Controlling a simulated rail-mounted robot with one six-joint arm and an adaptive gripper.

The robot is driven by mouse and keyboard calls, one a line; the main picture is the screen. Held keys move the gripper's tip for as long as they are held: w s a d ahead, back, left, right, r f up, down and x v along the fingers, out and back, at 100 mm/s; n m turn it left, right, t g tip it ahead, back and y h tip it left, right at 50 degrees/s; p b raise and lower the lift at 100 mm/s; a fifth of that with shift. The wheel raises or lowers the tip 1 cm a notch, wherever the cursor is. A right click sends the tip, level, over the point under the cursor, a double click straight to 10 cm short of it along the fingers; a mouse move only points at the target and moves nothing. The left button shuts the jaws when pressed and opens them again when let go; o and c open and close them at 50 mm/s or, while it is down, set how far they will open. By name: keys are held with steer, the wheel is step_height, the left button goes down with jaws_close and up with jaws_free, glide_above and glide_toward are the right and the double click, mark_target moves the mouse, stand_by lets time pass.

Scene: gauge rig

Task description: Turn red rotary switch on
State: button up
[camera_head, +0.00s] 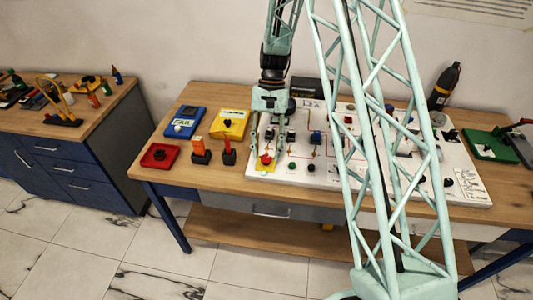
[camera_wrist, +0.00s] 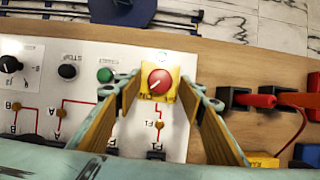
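The red rotary switch (camera_wrist: 160,81) is a round red knob on a yellow plate near the corner of a white panel (camera_wrist: 110,50). In the head view the red knob (camera_head: 266,160) shows at the panel's front left. My gripper (camera_wrist: 166,92) is open, with its two wooden-looking fingers on either side of the switch in the wrist view. In the head view my gripper (camera_head: 270,145) hangs over the panel's front left corner. No contact with the knob shows, and its exact height above it is hard to tell.
A green button (camera_wrist: 105,74), a black button (camera_wrist: 67,71) and a black knob (camera_wrist: 10,64) sit on the panel nearby. Red and black plugs (camera_wrist: 265,99) lie beside the panel.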

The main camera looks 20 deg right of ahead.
steer(key=v, duration=1.1)
stand_by(0.3)
steer(key=shift+r, duration=0.1)
